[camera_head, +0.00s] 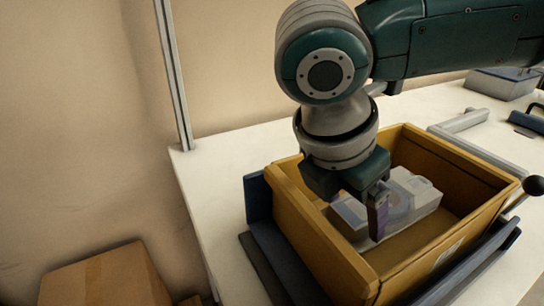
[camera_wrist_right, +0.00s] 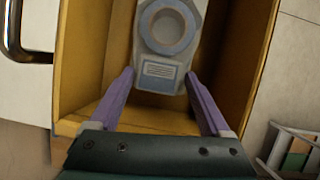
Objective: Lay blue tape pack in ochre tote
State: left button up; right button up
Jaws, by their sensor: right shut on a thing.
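The ochre tote (camera_head: 300,212) stands on the white table, open at the top. My right gripper (camera_wrist_right: 160,78) reaches down inside it, its purple fingers on either side of the near end of a pale grey pack with a blue ring and blue label, the blue tape pack (camera_wrist_right: 161,76). The gripper is shut on this end. In the head view, pale parts of the pack (camera_head: 412,192) show inside the tote behind the finger, partly hidden by it. I cannot tell whether the pack touches the tote floor. My left gripper is out of view.
A dark blue frame (camera_head: 257,200) stands beside the tote's left side. A grey box with a blue top (camera_head: 503,83) is at the back right of the table. A cardboard box (camera_head: 107,278) is at lower left. The table left of the tote is bare.

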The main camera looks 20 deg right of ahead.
jog(key=shift+f, duration=0.2)
jog(key=shift+f, duration=0.5)
jog(key=o, duration=1.4)
jog(key=p+v, duration=0.1)
jog(key=v, duration=1.2)
jog(key=shift+d+r, duration=0.1)
